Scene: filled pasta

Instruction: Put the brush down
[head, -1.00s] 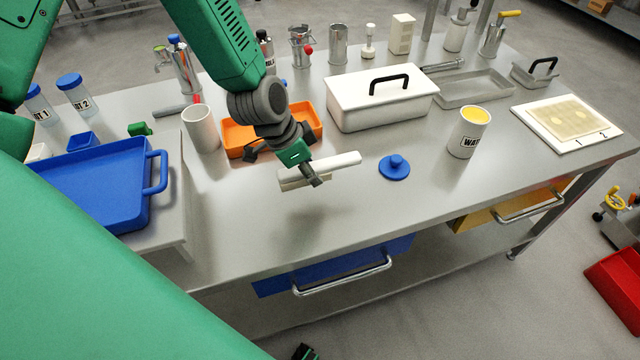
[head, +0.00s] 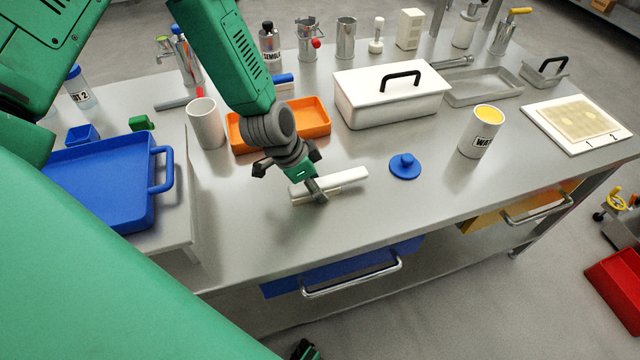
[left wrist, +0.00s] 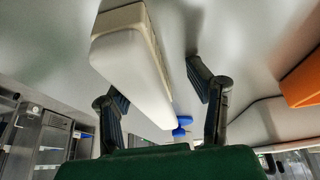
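The brush (head: 345,180), white with a beige strip along it, lies low over the steel table and looks to be resting on it. My left gripper (head: 308,183) is at the brush's left end, with one dark finger showing in front of it. In the left wrist view the brush (left wrist: 133,72) extends between the two spread fingers, close to the left one, with a clear gap to the right one. The gripper is open around it. The brush's near end is partly hidden by the gripper.
An orange tray (head: 318,116) and a white cup (head: 205,124) stand behind the gripper. A blue lid (head: 405,167) lies right of the brush. A white lidded box (head: 390,105) and a labelled cup (head: 481,133) are farther off. The table front is clear.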

